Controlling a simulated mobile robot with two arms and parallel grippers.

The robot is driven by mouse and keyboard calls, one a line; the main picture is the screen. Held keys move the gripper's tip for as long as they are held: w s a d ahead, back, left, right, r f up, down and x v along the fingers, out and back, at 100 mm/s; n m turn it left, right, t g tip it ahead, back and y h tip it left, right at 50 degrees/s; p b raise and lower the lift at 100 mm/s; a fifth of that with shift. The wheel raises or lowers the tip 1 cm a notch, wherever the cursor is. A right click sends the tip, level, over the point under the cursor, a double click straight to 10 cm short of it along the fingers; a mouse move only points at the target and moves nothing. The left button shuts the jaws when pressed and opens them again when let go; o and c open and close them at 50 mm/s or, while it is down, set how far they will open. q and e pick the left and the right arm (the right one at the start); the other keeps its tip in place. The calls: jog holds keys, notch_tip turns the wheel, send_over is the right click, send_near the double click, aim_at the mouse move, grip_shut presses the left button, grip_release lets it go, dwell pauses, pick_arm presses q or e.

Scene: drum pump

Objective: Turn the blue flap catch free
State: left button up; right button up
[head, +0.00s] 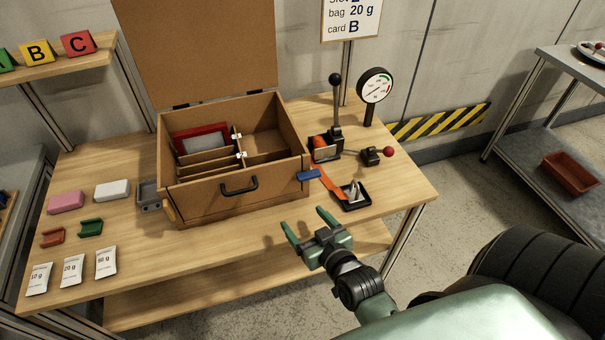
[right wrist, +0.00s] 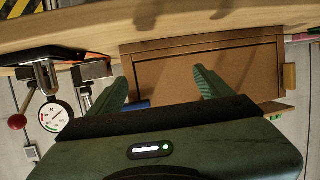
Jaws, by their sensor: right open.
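The cardboard-brown box (head: 235,205) stands on the wooden table with its lid (head: 205,50) raised. Its front flap has a black handle (head: 239,188) and is upright. The blue flap catch (head: 310,175) sits at the front right corner of the box and sticks out to the right, roughly level. In the right wrist view, a bit of the blue catch (right wrist: 142,103) shows beside one finger, mostly hidden. My left gripper is not in view.
An orange strip (head: 328,183) and a small black tray (head: 351,196) lie right of the catch. Behind them stand a black-knobbed lever (head: 335,100), a red-knobbed lever (head: 388,152) and a gauge (head: 375,86). Bags (head: 72,270) and colored blocks lie at the left.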

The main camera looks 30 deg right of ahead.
aim_at(310, 178)
jog(key=d+r+m+t+h, duration=0.2)
jog(key=d+r+t+h, duration=0.1)
jog(key=d+r, duration=0.2)
jog(key=p+x, duration=0.1)
jog(key=x, duration=0.7)
jog(key=shift+a+f, duration=0.1)
jog(key=shift+p, duration=0.3)
jog(key=c, duration=1.4)
